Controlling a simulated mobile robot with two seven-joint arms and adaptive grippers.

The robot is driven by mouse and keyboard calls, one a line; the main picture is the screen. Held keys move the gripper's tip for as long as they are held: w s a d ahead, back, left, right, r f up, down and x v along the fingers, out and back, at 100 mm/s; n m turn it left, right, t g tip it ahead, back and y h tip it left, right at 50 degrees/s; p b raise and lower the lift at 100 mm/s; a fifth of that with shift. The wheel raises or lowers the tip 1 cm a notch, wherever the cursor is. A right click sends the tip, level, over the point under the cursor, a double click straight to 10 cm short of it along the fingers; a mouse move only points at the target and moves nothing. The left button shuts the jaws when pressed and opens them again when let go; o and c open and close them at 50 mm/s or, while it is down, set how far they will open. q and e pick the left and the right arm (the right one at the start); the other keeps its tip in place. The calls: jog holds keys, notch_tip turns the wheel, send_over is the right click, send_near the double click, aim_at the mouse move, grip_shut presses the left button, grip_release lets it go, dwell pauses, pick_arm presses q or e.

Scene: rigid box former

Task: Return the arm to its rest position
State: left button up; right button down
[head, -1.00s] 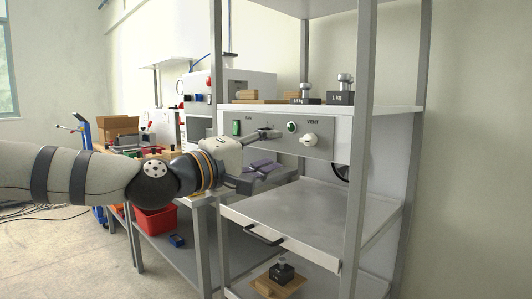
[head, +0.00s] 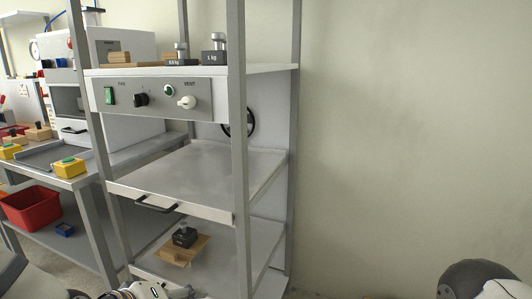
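My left arm is low at the bottom left edge of the head view. The ringed wrist and pale body of my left gripper (head: 158,291) show at the bottom edge, in front of the rack's lower shelf. Its fingers are mostly cut off, so I cannot tell whether it is open or shut. It is well below the control panel (head: 150,97) and apart from it. Part of my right arm (head: 480,281) shows in the bottom right corner; its gripper is out of view.
A grey metal rack (head: 239,150) stands ahead, with a handled pull-out shelf (head: 200,185). Weights (head: 214,57) stand on its top shelf, and another weight (head: 184,237) is on wood below. A red bin (head: 32,208) is at left. The right side is bare wall.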

pick_arm(q)
jog(key=s+a+f+m+g+y+p, duration=0.1)
jog(key=s+f+m+g, duration=0.15)
jog(key=s+f, duration=0.65)
jog(key=s+a+f+m+g+y, duration=0.1)
jog(key=s+f+g, duration=0.4)
jog(key=s, duration=0.8)
jog(key=s+a+f+m+g+y, duration=0.1)
jog(key=s+a, duration=0.1)
jog(key=s, duration=0.6)
jog(key=s+a+f+m+g+y, duration=0.1)
jog(key=s+a+f+m+g, duration=0.1)
jog(key=s, duration=0.7)
jog(key=shift+a+y+p, duration=0.25)
jog(key=shift+y+p, duration=0.15)
pick_arm(e)
jog(key=shift+w+r+t, duration=0.5)
jog(key=shift+w+r, duration=0.75)
